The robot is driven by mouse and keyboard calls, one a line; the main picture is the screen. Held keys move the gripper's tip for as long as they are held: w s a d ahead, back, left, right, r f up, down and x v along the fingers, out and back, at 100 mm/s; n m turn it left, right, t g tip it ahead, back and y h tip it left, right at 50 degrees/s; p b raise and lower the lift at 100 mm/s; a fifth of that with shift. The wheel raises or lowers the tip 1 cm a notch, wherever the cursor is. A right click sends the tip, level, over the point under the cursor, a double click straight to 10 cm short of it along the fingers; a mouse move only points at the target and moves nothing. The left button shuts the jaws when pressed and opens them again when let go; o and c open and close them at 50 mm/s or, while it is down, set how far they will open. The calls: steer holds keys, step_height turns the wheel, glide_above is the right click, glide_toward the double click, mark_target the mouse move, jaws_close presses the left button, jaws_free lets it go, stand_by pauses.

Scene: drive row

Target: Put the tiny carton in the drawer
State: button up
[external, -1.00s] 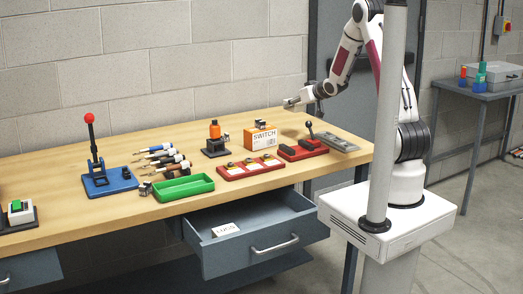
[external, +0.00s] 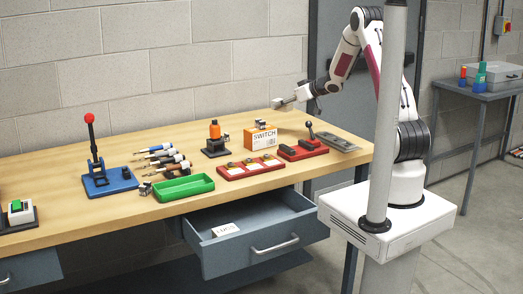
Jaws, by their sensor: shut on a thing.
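My gripper (external: 282,103) is in the air above the back of the workbench, up and right of the orange and white SWITCH box. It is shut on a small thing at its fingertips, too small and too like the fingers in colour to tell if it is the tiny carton. The drawer (external: 262,263) under the bench front is pulled open. A small white card or carton marked LUGS (external: 226,230) lies at its left front. The SWITCH box (external: 260,138) stands on the bench with a small dark thing on top.
A grey post (external: 385,120) rises in front of my arm.

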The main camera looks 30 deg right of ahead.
steer(key=shift+f, duration=0.1)
stand_by(0.5)
glide_above(282, 134)
steer(key=shift+w+f, duration=0.15)
steer(key=shift+f, duration=2.85)
steer(key=shift+f, duration=1.9)
steer(key=shift+f, duration=0.15)
steer(key=o, duration=1.2)
steer(key=shift+r, duration=0.2)
steer(key=shift+v, duration=6.05)
